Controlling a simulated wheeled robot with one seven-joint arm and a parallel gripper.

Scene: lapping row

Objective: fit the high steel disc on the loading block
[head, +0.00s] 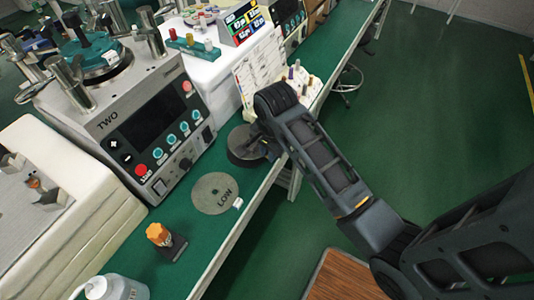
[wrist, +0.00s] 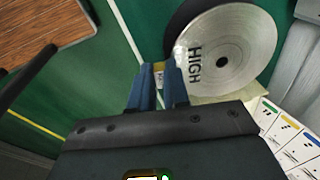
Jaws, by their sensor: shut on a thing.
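The steel disc marked HIGH (wrist: 225,50) is a flat round plate with a small centre hole. It also shows in the head view (head: 243,142), partly hidden by my arm's end, near the bench's front edge. My gripper (wrist: 160,72) is shut on the small yellowish tab at the disc's rim; the head view shows the gripper (head: 267,150) at the disc's right side. A dark round shape (wrist: 179,22) shows past the disc's edge in the wrist view. I cannot tell whether it is the loading block or a shadow, nor whether the disc touches it.
A disc marked LOW (head: 214,190) lies flat on the green bench, its tab toward the front edge. An orange-topped tool (head: 163,238) and a white bottle (head: 115,289) stand nearer. The lapping machine TWO (head: 135,110) stands behind. A card (head: 258,75) stands beyond the held disc.

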